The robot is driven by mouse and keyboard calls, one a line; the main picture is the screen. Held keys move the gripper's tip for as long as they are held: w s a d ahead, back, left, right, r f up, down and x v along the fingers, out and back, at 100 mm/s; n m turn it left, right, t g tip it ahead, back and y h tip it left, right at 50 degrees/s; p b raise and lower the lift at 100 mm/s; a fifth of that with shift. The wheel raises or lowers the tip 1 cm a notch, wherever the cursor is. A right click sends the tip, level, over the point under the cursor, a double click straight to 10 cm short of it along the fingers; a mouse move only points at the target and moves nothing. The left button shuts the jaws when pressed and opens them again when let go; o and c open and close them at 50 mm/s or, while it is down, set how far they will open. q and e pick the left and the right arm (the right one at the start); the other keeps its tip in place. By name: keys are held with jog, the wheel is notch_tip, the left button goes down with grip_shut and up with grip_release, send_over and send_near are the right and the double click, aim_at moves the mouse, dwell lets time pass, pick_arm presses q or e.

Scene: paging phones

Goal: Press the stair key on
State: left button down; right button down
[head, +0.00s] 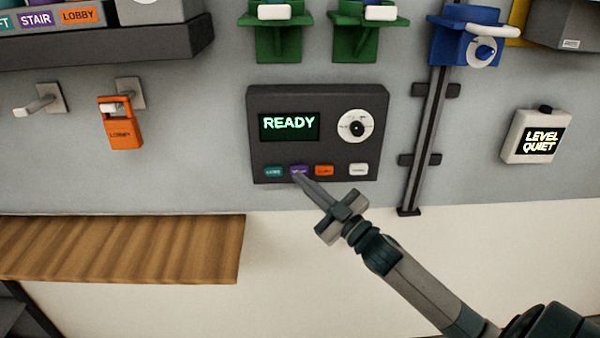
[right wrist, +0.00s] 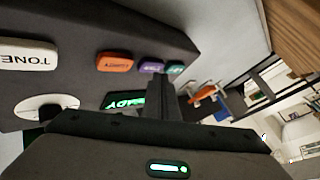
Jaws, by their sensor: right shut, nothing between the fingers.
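The dark wall panel (head: 262,148) has a screen (head: 289,125) reading READY and a row of keys along its lower edge. The purple stair key (head: 299,170) is second from the left; its label is blurred. My right gripper (head: 302,181) is shut and empty, its fingertips at the lower edge of the stair key, partly overlapping it. In the right wrist view, the purple key (right wrist: 151,66) shows just beyond the fingertips (right wrist: 157,78). I cannot tell whether they touch it. My left gripper is not in view.
A teal key (head: 273,171) and an orange key (head: 324,170) flank the stair key closely. A white key (head: 359,169) is at the right, below a round dial (head: 355,126). A wooden shelf (head: 120,248) juts out lower left. A LEVEL QUIET box (head: 536,137) hangs right.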

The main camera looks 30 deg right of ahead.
jog(key=shift+w+d, duration=0.1)
jog(key=shift+w+d, duration=0.15)
jog(key=shift+w, duration=0.15)
jog(key=shift+s, duration=0.15)
dwell(0.4)
jog(key=shift+s+a+p, duration=0.25)
jog(key=shift+p, duration=0.1)
jog(key=s+a+p, duration=0.2)
jog(key=s+a, duration=0.1)
jog(key=s, duration=0.2)
dwell(0.7)
jog(key=shift+s, duration=0.1)
dwell(1.1)
